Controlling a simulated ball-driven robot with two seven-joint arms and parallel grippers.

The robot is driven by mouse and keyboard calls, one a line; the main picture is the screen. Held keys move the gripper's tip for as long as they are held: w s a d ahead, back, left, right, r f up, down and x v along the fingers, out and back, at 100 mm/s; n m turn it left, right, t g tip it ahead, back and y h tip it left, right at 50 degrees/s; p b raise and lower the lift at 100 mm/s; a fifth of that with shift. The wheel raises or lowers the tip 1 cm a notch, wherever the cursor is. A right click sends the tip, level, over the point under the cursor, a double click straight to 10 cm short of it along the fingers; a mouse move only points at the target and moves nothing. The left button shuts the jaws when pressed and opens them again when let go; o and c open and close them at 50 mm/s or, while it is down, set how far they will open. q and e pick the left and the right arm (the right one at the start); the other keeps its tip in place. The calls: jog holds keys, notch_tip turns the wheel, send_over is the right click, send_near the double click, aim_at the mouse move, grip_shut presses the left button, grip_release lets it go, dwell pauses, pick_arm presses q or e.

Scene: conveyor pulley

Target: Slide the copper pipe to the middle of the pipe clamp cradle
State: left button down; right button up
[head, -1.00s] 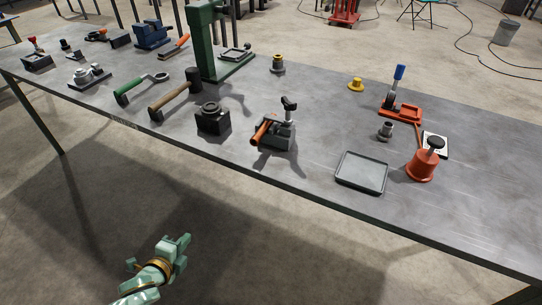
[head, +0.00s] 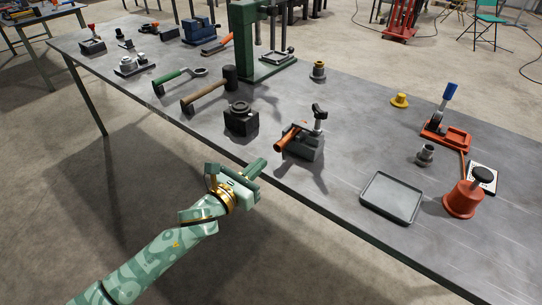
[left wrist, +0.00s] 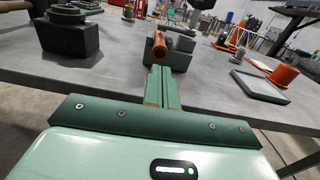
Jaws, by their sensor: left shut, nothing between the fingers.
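The copper pipe (head: 287,138) lies in the pipe clamp cradle (head: 306,148), a dark grey block with a black-knobbed clamp, near the table's front edge. The pipe's near end sticks out of the cradle to the front left. In the left wrist view the pipe's round end (left wrist: 242,39) faces me, with the cradle (left wrist: 174,52) around and behind it. My left gripper (head: 257,169) is at the table's front edge, short of the pipe and apart from it. Its green fingers (left wrist: 162,86) are together and empty, pointing toward the cradle. My right gripper is not in view.
A black block (head: 241,120) with a round top stands left of the cradle, and a hammer (head: 210,92) lies beyond it. A grey tray (head: 391,197) and a red pot (head: 463,199) stand to the right. The table between cradle and tray is clear.

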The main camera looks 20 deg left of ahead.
aim_at(277, 148)
pick_arm(q)
jog(key=b+x, duration=0.1)
jog(key=x, duration=0.4)
jog(key=shift+w+d, duration=0.1)
jog(key=shift+w, duration=0.15)
jog(key=shift+b+x, duration=0.3)
jog(key=shift+x, duration=1.15)
